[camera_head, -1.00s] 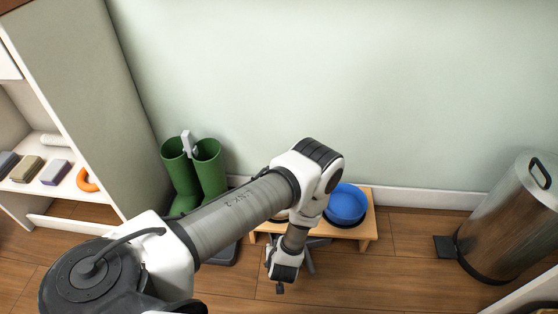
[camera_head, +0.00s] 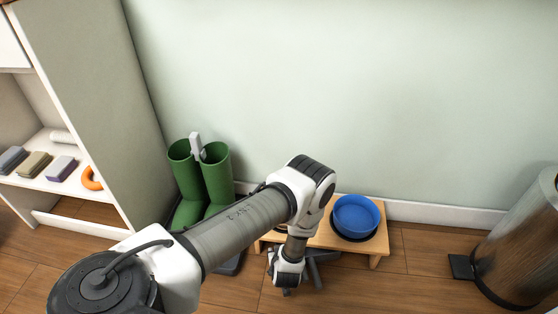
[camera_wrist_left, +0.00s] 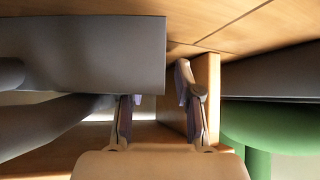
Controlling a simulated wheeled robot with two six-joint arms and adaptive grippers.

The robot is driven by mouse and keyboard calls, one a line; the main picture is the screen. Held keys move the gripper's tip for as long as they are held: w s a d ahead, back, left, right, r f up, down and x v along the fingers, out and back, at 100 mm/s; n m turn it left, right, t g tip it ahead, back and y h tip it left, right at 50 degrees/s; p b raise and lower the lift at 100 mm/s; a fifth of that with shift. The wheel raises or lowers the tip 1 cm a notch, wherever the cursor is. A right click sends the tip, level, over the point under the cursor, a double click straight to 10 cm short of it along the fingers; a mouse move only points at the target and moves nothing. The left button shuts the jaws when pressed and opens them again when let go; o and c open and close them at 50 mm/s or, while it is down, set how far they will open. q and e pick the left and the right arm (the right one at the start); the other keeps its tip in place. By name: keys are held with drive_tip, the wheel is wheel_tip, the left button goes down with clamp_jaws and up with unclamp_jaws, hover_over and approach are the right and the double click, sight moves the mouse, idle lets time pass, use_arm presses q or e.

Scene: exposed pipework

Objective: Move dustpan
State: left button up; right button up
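My left gripper (camera_head: 286,289) points down near the floor in front of the wooden stand. In the left wrist view its two fingers (camera_wrist_left: 157,88) are apart, with no object clearly clamped between them. A dark grey object (camera_head: 316,266), which may be the dustpan, lies on the floor just right of the gripper, partly hidden by my arm. In the left wrist view a flat grey slab (camera_wrist_left: 85,50), possibly the same object, reaches close to the left finger; I cannot tell whether they touch. My right gripper is not in view.
A low wooden stand (camera_head: 377,247) holds a blue bowl (camera_head: 356,215). Green boots (camera_head: 216,175) stand left of it, with a light grey upright piece (camera_head: 196,146) between them. A shelf (camera_head: 35,187) is at left, a metal bin (camera_head: 513,250) at right.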

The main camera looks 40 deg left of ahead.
use_arm(q)
drive_tip(key=shift+w+a+f, duration=0.25)
drive_tip(key=shift+a+f, duration=0.05)
drive_tip(key=shift+f, duration=0.1)
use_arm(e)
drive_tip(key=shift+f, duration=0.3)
use_arm(q)
clamp_jaws()
